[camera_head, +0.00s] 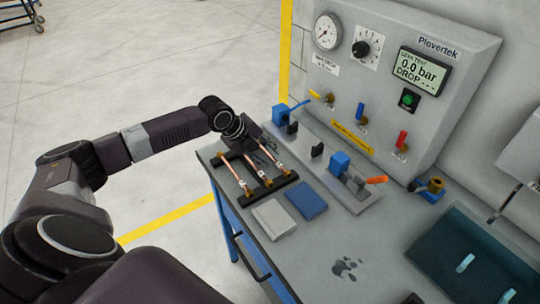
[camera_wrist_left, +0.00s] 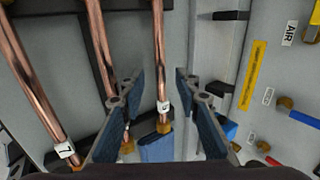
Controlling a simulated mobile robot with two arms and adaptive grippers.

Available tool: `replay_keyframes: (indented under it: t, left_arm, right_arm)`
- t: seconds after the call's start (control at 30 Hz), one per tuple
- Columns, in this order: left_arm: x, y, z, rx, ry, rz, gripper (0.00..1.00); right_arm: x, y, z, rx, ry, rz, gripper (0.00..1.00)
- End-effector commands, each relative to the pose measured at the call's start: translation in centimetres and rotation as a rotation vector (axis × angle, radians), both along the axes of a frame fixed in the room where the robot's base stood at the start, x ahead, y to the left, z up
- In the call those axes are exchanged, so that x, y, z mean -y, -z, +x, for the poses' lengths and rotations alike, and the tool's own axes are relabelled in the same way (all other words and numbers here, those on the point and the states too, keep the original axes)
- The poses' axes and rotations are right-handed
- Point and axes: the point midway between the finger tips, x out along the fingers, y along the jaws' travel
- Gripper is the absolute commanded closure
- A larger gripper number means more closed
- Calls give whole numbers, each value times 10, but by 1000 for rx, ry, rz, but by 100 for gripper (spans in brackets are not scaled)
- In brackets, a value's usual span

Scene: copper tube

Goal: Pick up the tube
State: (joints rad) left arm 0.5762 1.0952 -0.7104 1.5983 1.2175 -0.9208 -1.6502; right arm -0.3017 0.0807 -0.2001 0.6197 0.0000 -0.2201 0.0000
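Three copper tubes lie side by side on a black rack (camera_head: 275,192) on the bench: a left tube (camera_head: 234,175), a middle tube (camera_head: 255,170) and a right tube (camera_head: 268,153). Each has a brass end and a white tag. My left gripper (camera_wrist_left: 158,88) is open above the rack, its blue-padded fingers on either side of the right tube (camera_wrist_left: 158,45), with gaps visible on both sides. The middle tube (camera_wrist_left: 99,45) passes just left of the left finger. The left tube (camera_wrist_left: 35,85), tagged 7, is farther left. My right gripper is not in view.
A grey pad (camera_head: 273,217) and a blue pad (camera_head: 306,200) lie in front of the rack. A fixture with a blue clamp (camera_head: 339,164) and orange handle stands right. The test panel (camera_head: 385,75) rises behind. A teal tray (camera_head: 440,250) lies at the bench's right.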

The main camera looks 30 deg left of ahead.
Motion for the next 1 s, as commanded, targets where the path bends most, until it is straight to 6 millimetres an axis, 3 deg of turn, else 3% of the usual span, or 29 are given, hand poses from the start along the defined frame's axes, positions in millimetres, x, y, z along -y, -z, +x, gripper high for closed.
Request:
replay_keyframes:
  t: [0.03, 0.27, 0.77, 1.0]
  left_arm:
    - [0, 0, 0, 0, 0, 0, 74]
    - [0, 0, 0, 0, 0, 0, 100]
    - [-1, -5, 1, 3, -1, 0, 100]
    - [0, -36, 1, 6, 0, 0, 100]
  right_arm:
    - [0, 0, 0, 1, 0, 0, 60]
    - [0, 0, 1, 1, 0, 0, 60]
    - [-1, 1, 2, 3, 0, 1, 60]
    - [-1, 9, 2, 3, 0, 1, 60]
